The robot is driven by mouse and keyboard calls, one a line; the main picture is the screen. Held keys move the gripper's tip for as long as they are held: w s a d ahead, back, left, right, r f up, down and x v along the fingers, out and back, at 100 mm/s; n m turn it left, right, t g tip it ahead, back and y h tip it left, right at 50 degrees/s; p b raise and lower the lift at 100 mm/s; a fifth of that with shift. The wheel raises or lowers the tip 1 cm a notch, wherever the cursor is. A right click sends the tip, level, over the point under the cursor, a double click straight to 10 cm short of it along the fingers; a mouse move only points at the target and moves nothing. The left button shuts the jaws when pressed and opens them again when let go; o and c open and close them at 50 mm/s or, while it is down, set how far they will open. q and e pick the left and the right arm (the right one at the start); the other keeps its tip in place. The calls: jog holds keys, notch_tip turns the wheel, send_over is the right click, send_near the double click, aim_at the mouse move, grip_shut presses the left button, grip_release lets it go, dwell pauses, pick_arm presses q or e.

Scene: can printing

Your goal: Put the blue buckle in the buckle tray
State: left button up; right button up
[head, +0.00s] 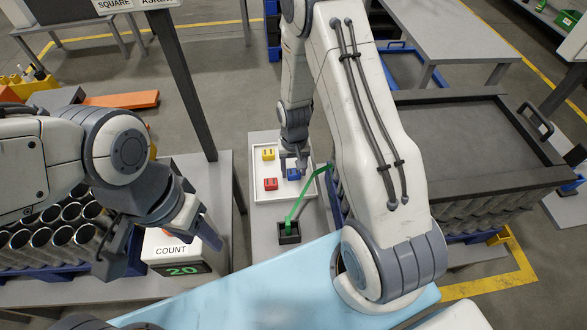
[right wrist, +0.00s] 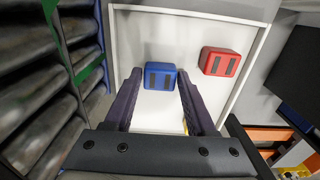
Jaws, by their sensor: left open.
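The blue buckle (head: 293,174) lies inside the white tray (head: 258,196) with a red buckle (head: 270,184) and a yellow buckle (head: 268,153). In the right wrist view the blue buckle (right wrist: 160,76) sits between the fingertips of my right gripper (right wrist: 159,72). These fingers are apart, with small gaps beside the buckle. In the head view my right gripper (head: 294,160) is just over the blue buckle and partly covers it. My left gripper (head: 157,243) is open and empty, in front of the counter box.
A counter box (head: 180,252) reading 20 stands at the left, beside several metal cans (head: 40,240). A green strap (head: 298,200) runs from a small black holder (head: 289,235) past the tray's right side. A dark-topped rack (head: 470,145) stands at the right.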

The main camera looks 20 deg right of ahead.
aim_at(294, 172)
jog(key=shift+o, duration=0.9)
jog(key=s+a+r+n, duration=0.1)
jog(key=a+r, duration=0.2)
jog(key=r, duration=0.5)
jog(key=s+a+r+n, duration=0.1)
jog(key=a+r, duration=0.1)
jog(key=r, duration=0.6)
jog(key=s+a+r+n, duration=0.4)
jog(key=s+a, duration=0.1)
jog(key=s, duration=0.5)
jog(key=s+a+r+n+y, duration=0.1)
jog(key=s+a+r+n, duration=0.3)
jog(key=s, duration=0.6)
jog(key=shift+a+r+n, duration=0.3)
jog(key=shift+a+r, duration=0.35)
jog(key=shift+a, duration=0.25)
